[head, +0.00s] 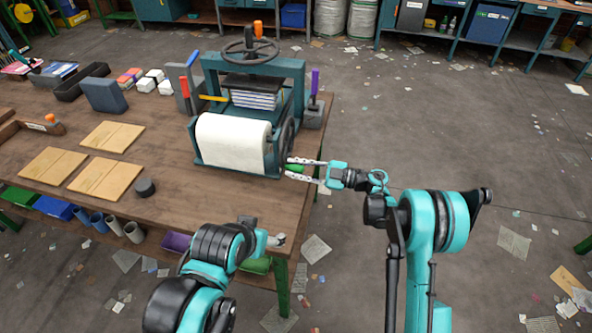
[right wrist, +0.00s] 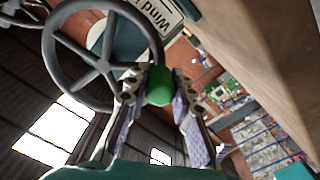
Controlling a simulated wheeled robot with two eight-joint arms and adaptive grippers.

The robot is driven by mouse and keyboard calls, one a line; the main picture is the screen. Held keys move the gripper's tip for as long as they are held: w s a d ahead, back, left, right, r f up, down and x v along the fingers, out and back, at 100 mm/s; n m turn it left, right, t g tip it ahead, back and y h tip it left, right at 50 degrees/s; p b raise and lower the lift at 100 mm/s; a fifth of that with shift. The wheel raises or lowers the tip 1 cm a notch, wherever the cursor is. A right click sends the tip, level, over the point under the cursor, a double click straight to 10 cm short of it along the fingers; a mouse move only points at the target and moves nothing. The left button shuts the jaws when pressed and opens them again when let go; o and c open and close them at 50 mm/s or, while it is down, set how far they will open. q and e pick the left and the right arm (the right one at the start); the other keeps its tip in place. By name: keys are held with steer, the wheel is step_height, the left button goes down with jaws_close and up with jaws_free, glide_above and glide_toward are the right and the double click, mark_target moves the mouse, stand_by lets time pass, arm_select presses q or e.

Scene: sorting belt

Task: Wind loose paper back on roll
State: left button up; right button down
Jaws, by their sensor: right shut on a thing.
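The white paper roll (head: 232,142) sits in the front of a teal press-like stand (head: 293,72) on the wooden table. Its paper looks smooth over the front; I cannot make out a separate loose end. A dark hand wheel (head: 286,137) is on the stand's right side, and its grey rim and spokes fill the left of the right wrist view (right wrist: 102,62). My right gripper (head: 298,168) is shut on the wheel's green handle (right wrist: 159,86), whose end shows between the fingers. My left gripper (head: 277,240) is low by the table's front right corner, too small to read.
Tools with red and purple handles stand beside the stand. A label (right wrist: 158,14) reads "Wind". Paper scraps litter the open floor at right.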

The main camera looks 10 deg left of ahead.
steer(key=shift+s, duration=0.1)
stand_by(0.4)
steer(key=c, duration=1.3)
jaws_free()
steer(key=d, duration=1.2)
